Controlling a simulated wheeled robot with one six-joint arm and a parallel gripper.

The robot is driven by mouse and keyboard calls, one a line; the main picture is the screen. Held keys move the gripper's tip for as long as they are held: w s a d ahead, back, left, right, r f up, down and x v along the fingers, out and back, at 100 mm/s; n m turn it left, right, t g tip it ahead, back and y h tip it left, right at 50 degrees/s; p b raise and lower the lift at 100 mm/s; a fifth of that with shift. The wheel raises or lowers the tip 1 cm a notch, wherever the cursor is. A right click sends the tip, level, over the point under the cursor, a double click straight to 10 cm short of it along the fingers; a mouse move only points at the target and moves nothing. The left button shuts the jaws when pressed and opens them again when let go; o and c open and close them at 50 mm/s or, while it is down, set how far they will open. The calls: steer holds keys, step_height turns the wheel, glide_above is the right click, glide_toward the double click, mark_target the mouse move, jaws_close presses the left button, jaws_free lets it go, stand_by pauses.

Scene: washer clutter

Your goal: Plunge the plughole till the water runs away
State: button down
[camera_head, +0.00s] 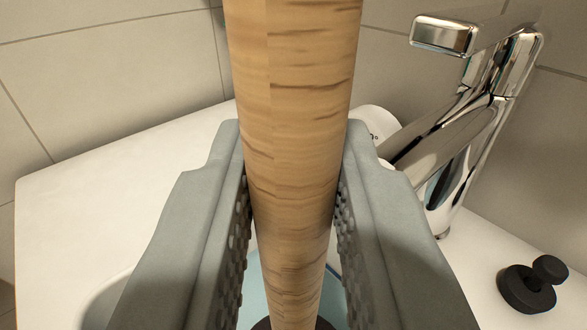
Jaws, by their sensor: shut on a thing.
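My gripper (294,210) is shut on the wooden handle of the plunger (296,120), with one grey finger pad on each side of it. The handle runs from the top of the view down to the bottom centre. At its lower end a small dark part shows, and the rest of the plunger head is out of view. Pale blue water (268,290) shows behind the handle in the white basin (115,300). The plughole is hidden.
A chrome tap (460,150) stands close on the right of my gripper. A black plug-like object (527,285) lies on the white ledge at the lower right. A white rounded item (375,125), partly hidden, is behind the right finger. Tiled walls (110,70) close off the back; the left counter (110,190) is clear.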

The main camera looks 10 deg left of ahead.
mark_target(293, 312)
steer(key=shift+f, duration=2.85)
stand_by(1.7)
steer(key=shift+r, duration=0.3)
steer(key=shift+r, duration=0.2)
stand_by(0.5)
